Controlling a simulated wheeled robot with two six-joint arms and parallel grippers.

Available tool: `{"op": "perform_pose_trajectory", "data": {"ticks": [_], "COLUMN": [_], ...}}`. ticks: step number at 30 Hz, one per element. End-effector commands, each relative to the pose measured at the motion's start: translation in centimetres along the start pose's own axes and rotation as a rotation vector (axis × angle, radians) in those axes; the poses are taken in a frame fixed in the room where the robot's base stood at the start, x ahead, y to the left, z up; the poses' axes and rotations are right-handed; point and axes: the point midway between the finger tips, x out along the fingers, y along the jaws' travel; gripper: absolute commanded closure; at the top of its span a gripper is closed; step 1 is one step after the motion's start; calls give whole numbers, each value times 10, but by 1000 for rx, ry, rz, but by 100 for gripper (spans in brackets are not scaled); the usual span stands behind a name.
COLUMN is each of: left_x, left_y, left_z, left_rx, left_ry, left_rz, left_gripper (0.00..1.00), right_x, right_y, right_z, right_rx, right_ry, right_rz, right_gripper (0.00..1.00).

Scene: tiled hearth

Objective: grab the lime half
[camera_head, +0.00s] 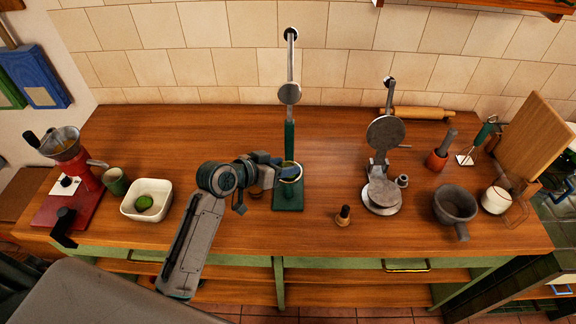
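A green lime piece (144,203), which looks like a lime half, lies in a square white bowl (163,189) at the left of the wooden counter. My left gripper (284,170) is well to the right of the bowl, at the ring-shaped cup (296,178) of a green lever press (289,197). Its fingers overlap the cup, so I cannot tell whether they are open or shut, or whether they touch it. Something greenish shows inside the cup, too small to make out. My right gripper is not in view.
A red grinder (72,165) and green mug (116,182) stand left of the bowl. Right of the press are a small wooden-based tamper (344,215), a round metal press (382,192) and a grey pot (455,206). The counter between bowl and green press is clear behind my arm.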

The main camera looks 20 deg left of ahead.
Motion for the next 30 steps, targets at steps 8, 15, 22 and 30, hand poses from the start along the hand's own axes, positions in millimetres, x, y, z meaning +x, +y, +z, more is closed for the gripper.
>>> {"op": "perform_pose_trajectory", "data": {"ticks": [8, 15, 22, 30], "left_x": [0, -3, -23, -75], "left_y": [0, 2, 6, 6], "left_z": [0, -7, -24, -2], "left_rx": [0, 2, 6, 8], "left_ry": [0, 3, -1, -4], "left_rz": [0, 0, -4, -4], "left_gripper": [74, 74, 74, 74], "right_x": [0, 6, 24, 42], "right_y": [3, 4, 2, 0], "right_z": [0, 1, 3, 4], "right_rx": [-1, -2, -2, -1], "right_ry": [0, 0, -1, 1], "right_rz": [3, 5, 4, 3], "right_gripper": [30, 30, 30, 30]}}
